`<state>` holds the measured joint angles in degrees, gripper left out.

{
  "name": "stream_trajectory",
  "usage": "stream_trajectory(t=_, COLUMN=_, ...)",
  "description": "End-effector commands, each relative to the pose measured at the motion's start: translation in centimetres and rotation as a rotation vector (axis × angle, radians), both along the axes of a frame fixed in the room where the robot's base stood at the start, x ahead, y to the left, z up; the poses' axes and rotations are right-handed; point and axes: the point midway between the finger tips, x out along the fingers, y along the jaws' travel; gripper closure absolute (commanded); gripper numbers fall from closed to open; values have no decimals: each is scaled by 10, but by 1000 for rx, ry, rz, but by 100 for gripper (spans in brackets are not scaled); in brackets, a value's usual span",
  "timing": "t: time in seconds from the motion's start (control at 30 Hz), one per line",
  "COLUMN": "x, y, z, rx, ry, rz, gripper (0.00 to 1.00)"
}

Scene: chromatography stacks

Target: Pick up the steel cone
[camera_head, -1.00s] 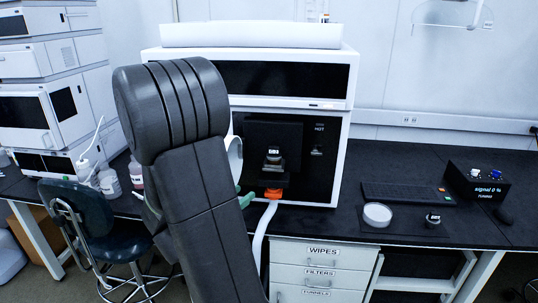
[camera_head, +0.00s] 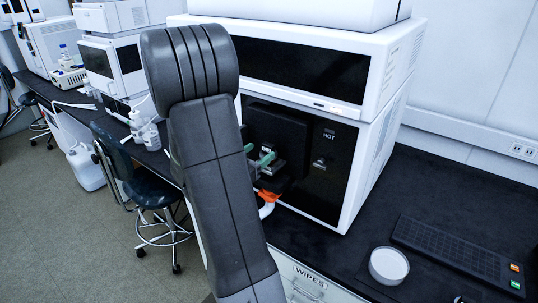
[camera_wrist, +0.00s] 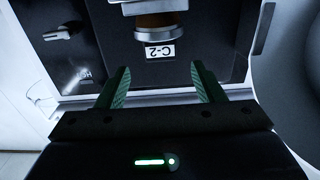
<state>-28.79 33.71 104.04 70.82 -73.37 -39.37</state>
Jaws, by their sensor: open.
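In the head view my gripper (camera_head: 258,155) is at the instrument front, partly hidden by my arm.
The white instrument (camera_head: 375,130) has a dark front marked HOT, with a small knob (camera_wrist: 65,31). An orange piece (camera_head: 268,196) is below the gripper. A white round dish (camera_head: 389,265) and a black keyboard-like panel (camera_head: 450,250) lie on the bench to the right.

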Motion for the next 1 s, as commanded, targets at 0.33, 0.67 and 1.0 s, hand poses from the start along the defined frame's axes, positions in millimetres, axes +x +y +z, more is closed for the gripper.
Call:
stream_trajectory(t=0.33, x=25, y=-18, z=-3, rx=-2, ry=3, rz=-2, gripper=38)
stream_trajectory(t=0.67, x=51, y=-35, z=-7, rx=0, ry=0, rz=0, gripper=38)
stream_trajectory(t=1.0, x=50, y=-35, z=-7, rx=-1, ry=1, rz=1, gripper=70)
